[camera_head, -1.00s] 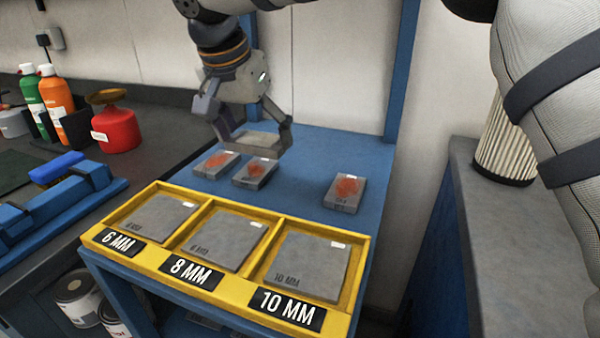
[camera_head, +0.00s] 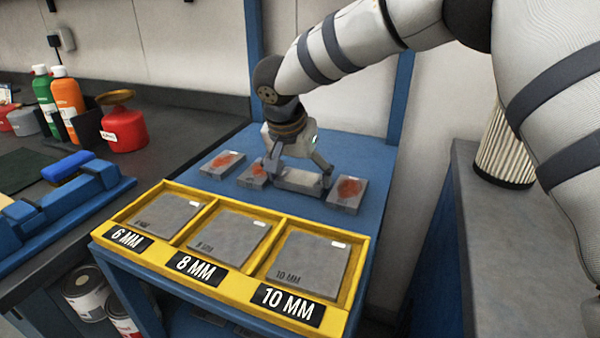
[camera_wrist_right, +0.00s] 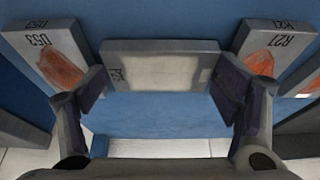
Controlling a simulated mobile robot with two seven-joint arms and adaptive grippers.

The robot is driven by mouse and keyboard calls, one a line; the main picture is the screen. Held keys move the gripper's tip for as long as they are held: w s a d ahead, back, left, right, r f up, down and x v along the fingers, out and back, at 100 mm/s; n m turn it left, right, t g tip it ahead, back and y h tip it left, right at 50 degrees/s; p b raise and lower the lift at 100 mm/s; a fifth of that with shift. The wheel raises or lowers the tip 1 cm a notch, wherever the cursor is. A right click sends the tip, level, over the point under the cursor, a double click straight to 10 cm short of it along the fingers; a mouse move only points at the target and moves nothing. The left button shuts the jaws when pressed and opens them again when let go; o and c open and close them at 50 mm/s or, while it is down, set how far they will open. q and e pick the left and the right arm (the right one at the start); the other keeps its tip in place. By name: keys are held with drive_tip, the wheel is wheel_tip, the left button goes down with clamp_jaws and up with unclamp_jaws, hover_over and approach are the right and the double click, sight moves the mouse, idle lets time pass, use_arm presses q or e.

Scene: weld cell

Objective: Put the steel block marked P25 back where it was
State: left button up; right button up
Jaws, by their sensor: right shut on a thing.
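The steel block P25 (camera_head: 302,180) is a grey block with a bare, pale top face, and its marking shows at the left end in the wrist view (camera_wrist_right: 155,66). My right gripper (camera_head: 298,180) is shut on it, one finger at each end. It is level and low over the blue table top (camera_head: 290,215), in the gap between two red-patched blocks. I cannot tell whether it touches the table. My left gripper is out of view.
Red-patched blocks stand in the same row in the head view: far left (camera_head: 222,163), beside the left finger (camera_head: 252,176) and at right (camera_head: 347,194). A yellow tray (camera_head: 215,288) with plates marked 6, 8 and 10 MM lies in front. A blue post (camera_head: 401,95) rises behind.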

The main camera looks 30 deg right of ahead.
drive_tip(key=shift+r, duration=0.1)
drive_tip(key=o, duration=1.8)
drive_tip(key=shift+f, duration=0.2)
drive_tip(key=shift+o, duration=0.2)
drive_tip(key=shift+r, duration=0.1)
drive_tip(key=v, duration=1.2)
